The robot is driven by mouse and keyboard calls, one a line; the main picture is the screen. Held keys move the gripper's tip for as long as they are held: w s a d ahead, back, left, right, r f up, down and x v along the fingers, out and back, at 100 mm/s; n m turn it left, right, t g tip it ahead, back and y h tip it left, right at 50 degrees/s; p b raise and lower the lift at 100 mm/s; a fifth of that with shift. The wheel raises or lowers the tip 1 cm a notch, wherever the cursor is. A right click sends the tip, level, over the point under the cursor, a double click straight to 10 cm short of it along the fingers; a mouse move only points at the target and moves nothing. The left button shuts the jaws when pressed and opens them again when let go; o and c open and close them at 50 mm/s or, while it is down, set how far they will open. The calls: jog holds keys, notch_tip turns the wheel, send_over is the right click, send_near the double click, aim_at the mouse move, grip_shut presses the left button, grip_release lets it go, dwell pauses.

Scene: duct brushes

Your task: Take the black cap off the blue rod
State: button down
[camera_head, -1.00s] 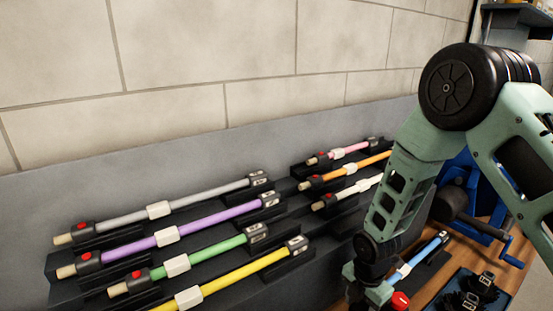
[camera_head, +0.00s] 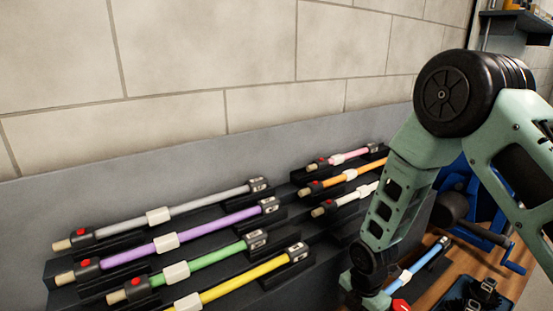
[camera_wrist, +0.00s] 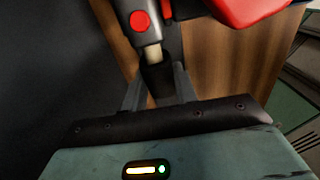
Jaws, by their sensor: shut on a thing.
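The blue rod (camera_head: 425,262) lies on the bench at the lower right of the head view, with a white sleeve (camera_head: 405,277) on it. In the wrist view, a dark collar with a red button (camera_wrist: 140,20) sits near the rod's end, and a short pale tip (camera_wrist: 152,53) shows below it. My gripper (camera_wrist: 158,82) is shut on the black cap (camera_wrist: 157,76), in line with the pale tip. I cannot tell whether the tip still reaches inside the cap. In the head view my fingers are out of sight below my arm.
Grey, purple, green and yellow rods (camera_head: 235,287) rest in black holders at left, with pink, orange and white rods (camera_head: 345,177) behind. A red object (camera_wrist: 245,8) is close to the collar. A blue vise (camera_head: 480,215) and a dark tray (camera_head: 462,290) are at right.

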jog(key=shift+s+a, duration=0.55)
jog(key=shift+a, duration=0.25)
jog(key=shift+s+a, duration=0.5)
jog(key=shift+a, duration=0.3)
jog(key=shift+r, duration=0.1)
notch_tip(320, 180, up, 8)
jog(key=a+p, duration=0.1)
jog(key=p, duration=0.4)
jog(key=shift+s+p, duration=0.35)
jog(key=shift+s, duration=0.05)
jog(key=shift+a, duration=0.1)
